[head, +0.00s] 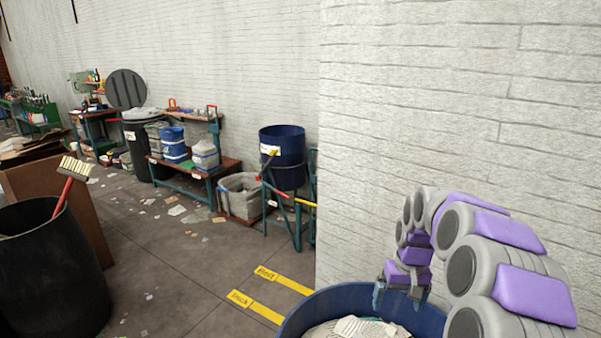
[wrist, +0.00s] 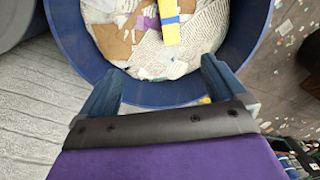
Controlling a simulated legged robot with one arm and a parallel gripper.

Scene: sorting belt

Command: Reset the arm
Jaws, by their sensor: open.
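My arm, grey with purple covers, rises at the right of the head view and bends down. My gripper (head: 401,296) hangs over the near blue bin (head: 304,318) at the bottom of that view. In the wrist view my gripper (wrist: 158,85) has its two blue-grey fingers wide apart, with nothing between them. The bin's blue rim (wrist: 245,68) runs just beyond the fingers. Inside the bin lie crumpled papers (wrist: 140,45), brown scraps and a yellow piece (wrist: 168,25) with a blue band.
A white brick wall (head: 450,100) stands close behind the arm. A black barrel (head: 50,270) with a brush (head: 68,185) stands at the left. A raised blue barrel (head: 283,155) and a bench (head: 195,168) are further back. The littered floor between is mostly open.

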